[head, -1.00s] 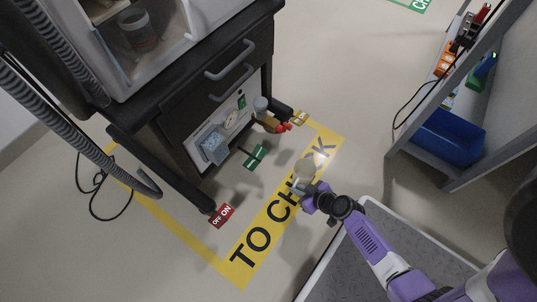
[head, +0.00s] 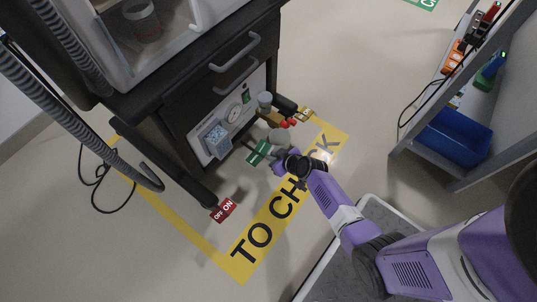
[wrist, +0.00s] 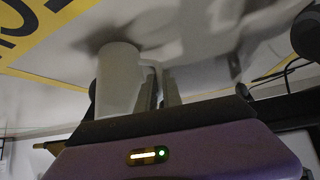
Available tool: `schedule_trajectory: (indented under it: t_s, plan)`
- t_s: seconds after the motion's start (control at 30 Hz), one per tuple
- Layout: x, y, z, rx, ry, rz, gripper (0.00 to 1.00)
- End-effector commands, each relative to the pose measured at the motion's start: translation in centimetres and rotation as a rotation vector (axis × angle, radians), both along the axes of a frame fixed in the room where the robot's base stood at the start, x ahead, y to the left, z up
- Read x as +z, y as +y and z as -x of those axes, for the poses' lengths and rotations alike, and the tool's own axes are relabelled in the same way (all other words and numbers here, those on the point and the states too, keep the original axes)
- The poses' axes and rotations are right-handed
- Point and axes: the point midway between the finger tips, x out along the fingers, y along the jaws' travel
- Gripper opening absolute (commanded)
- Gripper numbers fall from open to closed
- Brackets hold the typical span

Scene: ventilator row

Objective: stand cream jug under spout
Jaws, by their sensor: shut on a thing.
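The cream jug (head: 279,136) is a small pale grey-beige vessel at the tip of my gripper (head: 281,154) in the head view. In the wrist view the jug (wrist: 119,78) stands large beside the jaws, with its handle side toward them. My gripper is shut on it; the exact contact is dim. The jug is in front of the cabinet's lower panel, close to the fittings with a grey cylinder (head: 265,101) and red levers (head: 287,123). The spout is mostly hidden behind the jug, so I cannot tell whether the jug is under it.
A green tag (head: 258,152) sticks out just left of my gripper. A red OFF/ON tag (head: 223,210) is lower left. The dark cabinet (head: 190,112) stands behind. Yellow TO CHECK floor marking (head: 243,262) runs below. A blue bin (head: 455,138) sits in the right shelf.

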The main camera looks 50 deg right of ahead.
Motion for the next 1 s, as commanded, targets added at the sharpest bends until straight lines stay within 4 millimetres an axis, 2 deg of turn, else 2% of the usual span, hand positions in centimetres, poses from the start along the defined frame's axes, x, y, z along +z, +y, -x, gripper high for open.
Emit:
schedule_trajectory:
  t_s: [0.1, 0.2, 0.5, 0.53, 0.63, 1.0]
  plan:
    - [0.0, -0.5, -2.4, 0.001, -0.003, 0.003, 0.0]
    - [-1.6, -0.4, -2.1, -0.001, 0.001, 0.001, 0.0]
    - [-1.5, -0.4, -2.1, 0.001, 0.0, 0.001, 0.0]
    - [-1.5, -0.4, -2.1, 0.0, 0.0, 0.0, 0.12]
    - [-1.5, -0.4, -2.1, 0.0, 0.0, 0.0, 0.31]
    - [-1.2, -0.4, -2.0, 0.001, -0.001, 0.001, 0.32]
